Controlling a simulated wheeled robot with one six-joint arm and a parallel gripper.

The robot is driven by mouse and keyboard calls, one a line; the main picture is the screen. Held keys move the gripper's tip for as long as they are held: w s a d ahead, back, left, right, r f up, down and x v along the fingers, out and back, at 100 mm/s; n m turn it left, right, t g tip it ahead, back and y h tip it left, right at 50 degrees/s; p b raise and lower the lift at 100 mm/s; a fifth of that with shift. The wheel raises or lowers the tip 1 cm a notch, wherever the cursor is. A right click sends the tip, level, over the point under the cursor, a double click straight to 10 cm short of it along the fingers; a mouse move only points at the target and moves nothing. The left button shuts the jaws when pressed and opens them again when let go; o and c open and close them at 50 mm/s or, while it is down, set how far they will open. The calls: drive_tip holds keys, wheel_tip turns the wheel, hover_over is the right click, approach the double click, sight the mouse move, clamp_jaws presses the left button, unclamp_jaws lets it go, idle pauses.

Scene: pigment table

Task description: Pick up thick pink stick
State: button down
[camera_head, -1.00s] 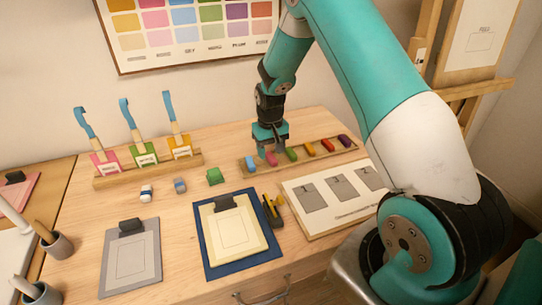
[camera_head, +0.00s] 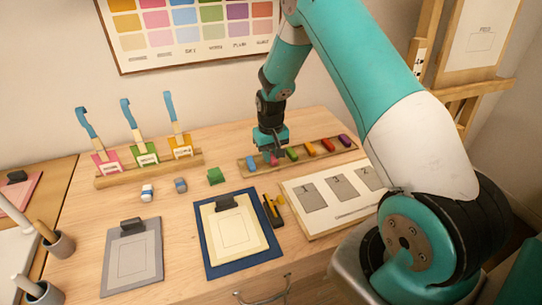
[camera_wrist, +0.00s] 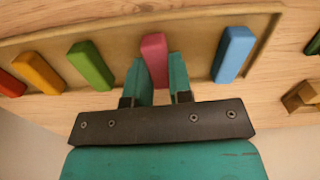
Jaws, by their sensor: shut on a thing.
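The thick pink stick (camera_wrist: 155,58) shows in the wrist view between the two teal fingers of my gripper (camera_wrist: 160,82), which is shut on it. It lies over the long wooden tray (camera_wrist: 120,35), between the blue stick (camera_wrist: 234,52) and the green stick (camera_wrist: 91,64). I cannot tell whether it is clear of the tray floor. In the head view my gripper (camera_head: 271,154) points down at the left part of the tray, and the pink stick (camera_head: 274,160) is mostly hidden by it.
A numbered board (camera_head: 342,209) and a blue clipboard mat (camera_head: 209,240) lie in front. Small blocks (camera_head: 181,186) stand left. A brush rack (camera_head: 110,180) stands at the back left.

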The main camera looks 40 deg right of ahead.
wheel_tip(320, 180, up, 20)
drive_tip(key=b, duration=0.3)
idle(0.3)
drive_tip(key=c, duration=1.7)
unclamp_jaws()
drive_tip(key=shift+c, duration=0.8)
drive_tip(key=shift+f, duration=0.1)
